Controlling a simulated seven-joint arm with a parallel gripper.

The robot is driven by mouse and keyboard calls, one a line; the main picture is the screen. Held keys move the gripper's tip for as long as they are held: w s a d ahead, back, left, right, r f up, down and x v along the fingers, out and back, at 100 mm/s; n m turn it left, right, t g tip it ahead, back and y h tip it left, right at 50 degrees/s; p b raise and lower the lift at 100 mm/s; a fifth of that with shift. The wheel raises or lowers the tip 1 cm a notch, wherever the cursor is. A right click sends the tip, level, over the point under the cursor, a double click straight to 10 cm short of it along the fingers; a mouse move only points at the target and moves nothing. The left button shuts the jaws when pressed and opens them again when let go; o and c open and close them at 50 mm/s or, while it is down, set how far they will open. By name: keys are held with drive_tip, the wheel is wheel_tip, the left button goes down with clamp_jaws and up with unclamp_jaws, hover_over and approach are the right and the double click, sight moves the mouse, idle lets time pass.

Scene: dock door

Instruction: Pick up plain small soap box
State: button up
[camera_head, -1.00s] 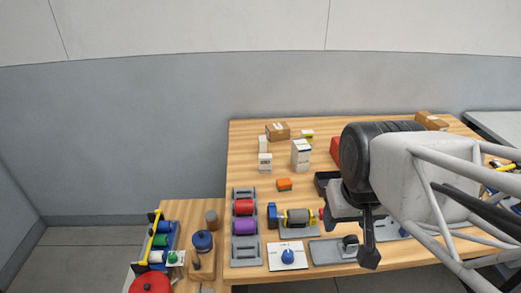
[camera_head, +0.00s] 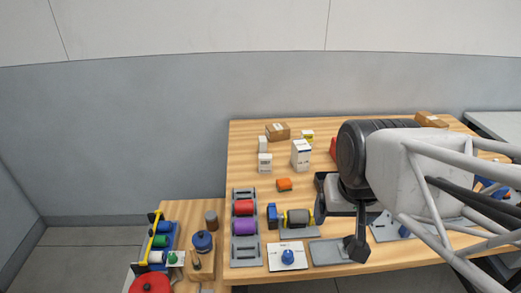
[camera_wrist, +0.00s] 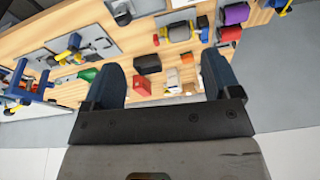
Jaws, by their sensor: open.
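Several small white boxes stand at the back left of the wooden table. One looks plain white (camera_head: 263,144); a nearer one (camera_head: 265,163) carries faint print. I cannot tell for certain which is the plain small soap box. A taller white carton (camera_head: 300,154) with dark print stands to their right; it also shows in the wrist view (camera_wrist: 172,79). My gripper (camera_head: 357,246) hangs above the table's front part, right of and nearer than the boxes. In the wrist view my gripper (camera_wrist: 163,68) has its two fingers wide apart with nothing held between them.
An orange box (camera_head: 284,184), a brown carton (camera_head: 278,131) and a yellow-and-white box (camera_head: 307,136) are near the white boxes. A grey rack (camera_head: 244,255) holds red and purple rolls. A red box (camera_head: 334,149) is partly hidden by my arm. Bare wood lies around the orange box.

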drive_tip(key=w+a+f+m+t+y, duration=0.1)
drive_tip(key=w+a+f+m+t, duration=0.1)
drive_tip(key=w+m, duration=0.5)
drive_tip(key=w+a+f+m+t, duration=0.1)
drive_tip(key=w+a+m+t, duration=0.2)
drive_tip(key=w, duration=0.7)
drive_tip(key=w+a+f+m+t+y, duration=0.1)
drive_tip(key=w+a+f+m, duration=0.1)
drive_tip(key=w+m, duration=0.55)
drive_tip(key=w+a+f+m+t, duration=0.2)
drive_tip(key=w+f+m, duration=0.3)
drive_tip(key=w+m, duration=0.4)
drive_tip(key=m+t+h, duration=0.2)
drive_tip(key=m+h, duration=0.1)
drive_tip(key=m, duration=0.5)
approach(265, 156)
drive_tip(key=w, duration=0.2)
drive_tip(key=shift+d+f+m+t, duration=0.2)
drive_tip(key=shift+f+m+t, duration=0.1)
drive_tip(key=shift+f+m, duration=0.35)
drive_tip(key=shift+w, duration=0.1)
drive_tip(key=shift+x, duration=1.2)
drive_tip(key=shift+f, duration=0.1)
